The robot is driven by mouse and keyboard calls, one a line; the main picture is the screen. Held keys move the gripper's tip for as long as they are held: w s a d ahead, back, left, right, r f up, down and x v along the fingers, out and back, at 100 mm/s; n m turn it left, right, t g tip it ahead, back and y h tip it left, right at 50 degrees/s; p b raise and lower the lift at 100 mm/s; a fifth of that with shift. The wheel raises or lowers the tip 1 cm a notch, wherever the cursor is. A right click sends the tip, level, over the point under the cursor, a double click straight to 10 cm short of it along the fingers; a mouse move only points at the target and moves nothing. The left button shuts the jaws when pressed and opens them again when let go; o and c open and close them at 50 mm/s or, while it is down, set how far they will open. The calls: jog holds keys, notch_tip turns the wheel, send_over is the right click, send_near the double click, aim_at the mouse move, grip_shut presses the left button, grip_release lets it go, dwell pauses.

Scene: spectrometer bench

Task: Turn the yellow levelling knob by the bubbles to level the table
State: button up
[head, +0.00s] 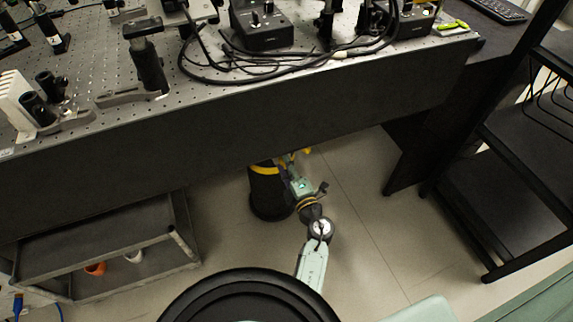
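A yellow ring (262,170), which looks like the levelling knob, shows at the top of a thick black leg (268,200) under the optical table (230,130). The table's front panel hides what lies above the ring. My arm reaches down in front of the leg, and my gripper (291,162) is at the ring's right side, partly hidden under the table edge. A small yellow piece (307,150) shows just right of the gripper. I cannot tell whether the fingers touch the ring or are open or shut. I cannot make out any bubble level.
The tabletop carries optical mounts (148,65), black boxes (262,25) and loose cables (270,68). A grey cart (95,255) stands under the table at left. A black shelf rack (470,190) stands at right. Bare floor (365,235) lies between my arm and the rack.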

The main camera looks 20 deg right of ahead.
jog(key=shift+o, duration=0.9)
